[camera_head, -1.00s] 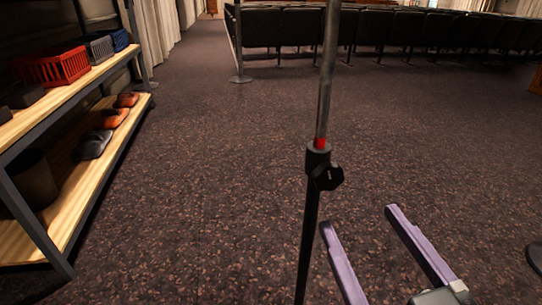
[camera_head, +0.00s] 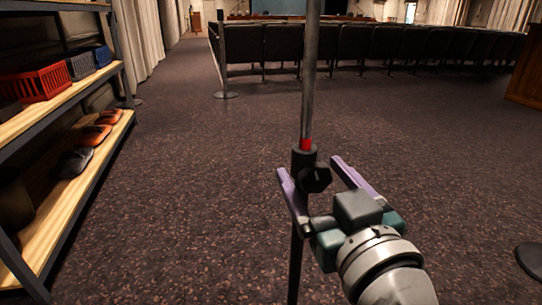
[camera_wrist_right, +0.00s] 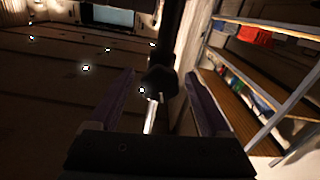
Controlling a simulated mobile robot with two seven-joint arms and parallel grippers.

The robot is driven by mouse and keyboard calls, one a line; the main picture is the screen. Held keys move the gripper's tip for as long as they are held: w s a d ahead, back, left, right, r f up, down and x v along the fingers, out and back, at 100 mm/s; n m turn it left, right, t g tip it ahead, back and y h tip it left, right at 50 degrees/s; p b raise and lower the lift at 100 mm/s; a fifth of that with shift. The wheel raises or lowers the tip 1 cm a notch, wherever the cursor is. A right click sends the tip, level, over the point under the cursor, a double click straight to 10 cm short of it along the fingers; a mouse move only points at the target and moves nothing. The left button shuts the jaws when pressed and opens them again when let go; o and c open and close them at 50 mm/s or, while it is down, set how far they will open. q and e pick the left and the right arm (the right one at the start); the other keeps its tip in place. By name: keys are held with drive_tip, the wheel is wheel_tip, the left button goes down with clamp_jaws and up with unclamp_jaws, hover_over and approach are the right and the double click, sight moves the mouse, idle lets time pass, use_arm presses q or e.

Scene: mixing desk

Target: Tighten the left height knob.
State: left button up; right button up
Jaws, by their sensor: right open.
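The height knob (camera_head: 316,178) is a small black knob on the right side of a black collar (camera_head: 303,158) on an upright stand. A grey tube (camera_head: 310,75) with a red band at its foot rises from the collar. My right gripper (camera_head: 309,167) is open, with one purple finger on each side of the knob. In the right wrist view the dark knob (camera_wrist_right: 158,82) shows between the spread fingers (camera_wrist_right: 159,74). I cannot tell whether either finger touches it. The stand's lower tube is partly hidden by the gripper. My left gripper is not in view.
A wooden shelf (camera_head: 96,160) with shoes and a red basket (camera_head: 36,84) stands at the left. Rows of dark chairs (camera_head: 375,45) stand at the back. A round dark base (camera_head: 530,258) lies at the right edge. The carpet between is clear.

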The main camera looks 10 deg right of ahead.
clamp_jaws()
drive_tip(key=shift+r+m+p, duration=0.15)
drive_tip(key=shift+m+p, duration=0.4)
drive_tip(key=shift+m, duration=0.15)
drive_tip(key=shift+m+p, duration=0.35)
drive_tip(key=shift+m, duration=0.95)
unclamp_jaws()
drive_tip(key=shift+s, duration=0.15)
